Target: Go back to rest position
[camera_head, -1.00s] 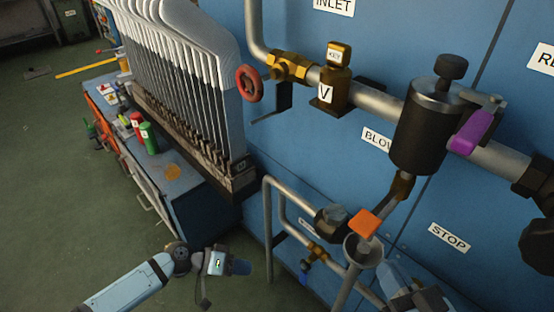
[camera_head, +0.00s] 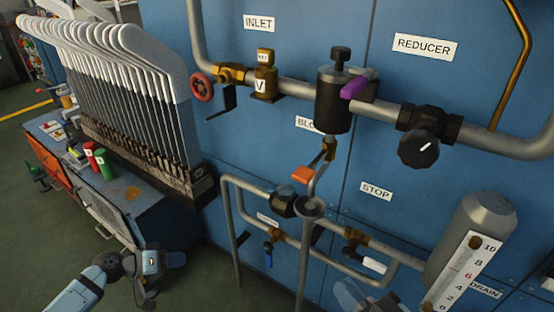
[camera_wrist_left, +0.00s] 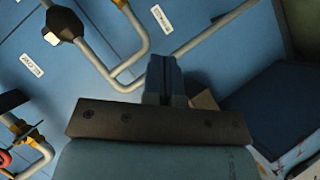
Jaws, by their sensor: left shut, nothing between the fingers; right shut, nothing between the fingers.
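My left gripper (camera_head: 174,259) is at the lower left of the head view, in front of the blue wall and right of the workbench. It is shut and empty. In the left wrist view its fingers (camera_wrist_left: 166,78) are together, with pipes and the blue wall beyond. My right gripper (camera_head: 350,294) shows only dimly at the bottom edge of the head view, below the funnel. It is shut, holding nothing, and most of that arm is out of view.
A rack of grey-white sock boards (camera_head: 130,85) stands on the blue workbench (camera_head: 140,208) at left. Pipes and valves line the blue wall, with a purple lever (camera_head: 354,88), an orange-handled valve (camera_head: 303,174) and a funnel (camera_head: 310,207). A graduated cylinder (camera_head: 480,235) is at lower right.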

